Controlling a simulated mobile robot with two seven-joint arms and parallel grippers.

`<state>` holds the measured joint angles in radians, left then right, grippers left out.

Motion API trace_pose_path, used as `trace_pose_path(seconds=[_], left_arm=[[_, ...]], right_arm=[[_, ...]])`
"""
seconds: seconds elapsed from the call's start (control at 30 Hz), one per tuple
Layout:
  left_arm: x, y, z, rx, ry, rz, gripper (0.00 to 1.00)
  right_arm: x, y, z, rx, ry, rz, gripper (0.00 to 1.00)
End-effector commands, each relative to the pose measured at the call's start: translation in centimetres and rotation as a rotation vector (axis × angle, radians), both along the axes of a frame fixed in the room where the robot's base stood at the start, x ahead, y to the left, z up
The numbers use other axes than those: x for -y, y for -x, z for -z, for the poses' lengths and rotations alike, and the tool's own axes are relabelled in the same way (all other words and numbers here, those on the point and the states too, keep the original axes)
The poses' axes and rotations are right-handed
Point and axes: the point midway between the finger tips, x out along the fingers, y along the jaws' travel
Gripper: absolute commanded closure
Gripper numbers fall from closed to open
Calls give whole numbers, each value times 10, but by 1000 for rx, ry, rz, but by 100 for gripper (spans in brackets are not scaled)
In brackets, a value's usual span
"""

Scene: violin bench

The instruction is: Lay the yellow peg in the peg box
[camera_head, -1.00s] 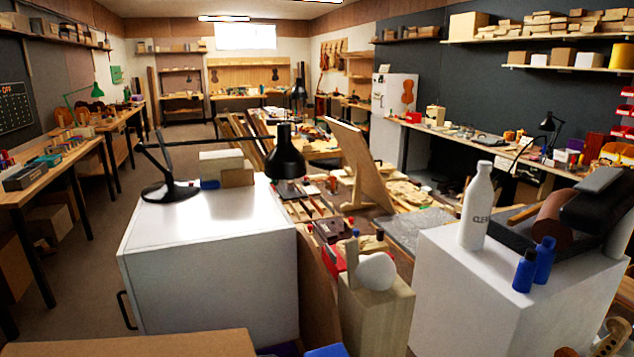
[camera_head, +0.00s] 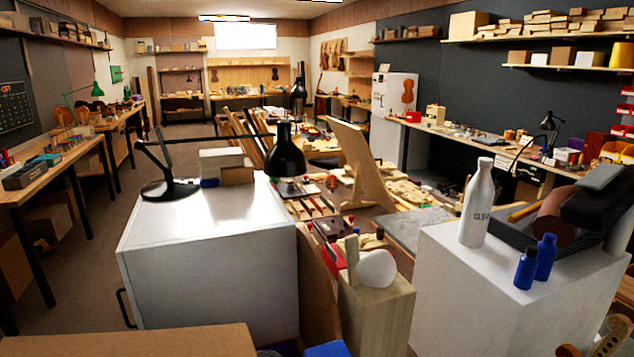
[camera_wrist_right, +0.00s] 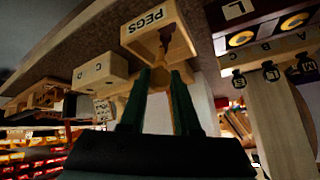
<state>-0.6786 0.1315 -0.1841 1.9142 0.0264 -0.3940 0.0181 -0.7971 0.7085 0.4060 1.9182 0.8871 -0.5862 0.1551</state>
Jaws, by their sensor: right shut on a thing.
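In the right wrist view the peg box (camera_wrist_right: 148,24), a pale wooden box lettered PEGS, is at the top centre with its open side showing. My right gripper (camera_wrist_right: 162,72) has two dark green fingers pointing toward it, their tips just in front of the opening in the picture. A small tan-yellow piece shows at the fingertips and looks like the yellow peg (camera_wrist_right: 165,48), but it is dark and its outline blends with the box wood. I cannot tell whether it touches the box. My left gripper is in neither view. No gripper shows in the head view.
In the head view a white cabinet (camera_head: 215,260) and a white bottle (camera_head: 476,205) on a pedestal stand close by.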

Motion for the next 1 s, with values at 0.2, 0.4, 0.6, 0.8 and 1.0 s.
trace_pose_path(seconds=[0.2,0.4,0.6,0.8,1.0], left_arm=[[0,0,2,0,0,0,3],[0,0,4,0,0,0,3],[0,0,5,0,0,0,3],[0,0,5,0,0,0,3],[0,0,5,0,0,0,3]], right_arm=[[0,0,4,0,0,0,100],[0,0,7,0,0,0,100],[0,0,10,0,-1,-1,100],[0,0,9,0,0,0,100],[0,0,9,0,0,0,47]])
